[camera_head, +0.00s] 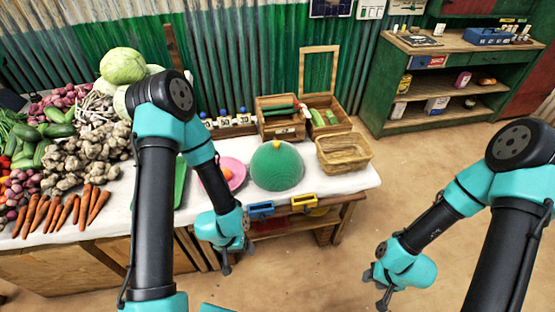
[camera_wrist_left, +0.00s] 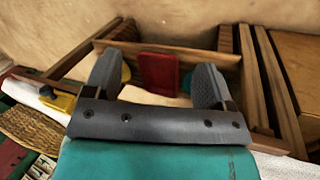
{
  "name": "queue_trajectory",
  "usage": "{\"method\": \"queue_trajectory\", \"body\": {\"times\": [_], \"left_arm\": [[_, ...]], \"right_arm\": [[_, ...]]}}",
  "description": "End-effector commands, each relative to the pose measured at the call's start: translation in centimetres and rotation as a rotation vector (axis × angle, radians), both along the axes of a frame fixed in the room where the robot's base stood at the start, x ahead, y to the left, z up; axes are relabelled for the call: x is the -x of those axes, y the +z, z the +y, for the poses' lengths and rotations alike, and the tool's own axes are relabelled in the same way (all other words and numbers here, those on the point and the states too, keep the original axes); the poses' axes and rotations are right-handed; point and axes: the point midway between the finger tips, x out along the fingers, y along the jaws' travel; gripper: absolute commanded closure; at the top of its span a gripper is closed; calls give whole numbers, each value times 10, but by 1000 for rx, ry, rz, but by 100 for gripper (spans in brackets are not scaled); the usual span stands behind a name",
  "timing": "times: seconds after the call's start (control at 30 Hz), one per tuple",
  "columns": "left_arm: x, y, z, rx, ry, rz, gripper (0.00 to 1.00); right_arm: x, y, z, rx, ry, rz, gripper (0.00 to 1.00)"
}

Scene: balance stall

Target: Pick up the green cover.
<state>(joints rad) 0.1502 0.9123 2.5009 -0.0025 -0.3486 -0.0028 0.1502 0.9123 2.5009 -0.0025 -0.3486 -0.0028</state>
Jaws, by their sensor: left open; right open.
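The green cover (camera_head: 277,166) is a dome with a small yellow knob on top. It sits on the white-topped table, right of the pink plate, in the head view. My left gripper (camera_head: 226,268) hangs in front of the table's front edge, below and to the left of the cover, apart from it. In the left wrist view the left gripper (camera_wrist_left: 155,85) has its fingers spread with nothing held between them. My right gripper (camera_head: 382,294) is over the floor at the right, away from the table, and is open. What lies under the cover is hidden.
A pink plate (camera_head: 236,174) holds an orange item. A wicker basket (camera_head: 343,153) and wooden boxes (camera_head: 281,118) stand behind and right of the cover. Blue (camera_head: 261,210) and yellow (camera_head: 304,202) holders are at the front edge. Vegetables fill the left side.

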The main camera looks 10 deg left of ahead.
Motion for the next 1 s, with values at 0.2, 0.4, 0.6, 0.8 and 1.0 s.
{"method": "queue_trajectory", "body": {"times": [0.2, 0.4, 0.6, 0.8, 1.0], "left_arm": [[0, 0, 0, 0, 0, 0, 35], [0, 0, 0, 0, 0, 0, 42], [-3, 0, -2, 2, -27, 5, 42], [-21, 1, -12, 17, -218, 35, 42], [-49, 11, -22, 34, -545, 93, 42]], "right_arm": [[0, 0, 0, 0, 0, 0, 57], [0, 0, 0, 0, 0, 0, 57], [0, 0, 0, 0, 0, 0, 57], [0, 0, 0, 0, 0, 0, 57], [0, 0, 0, 0, 0, 0, 57]]}}
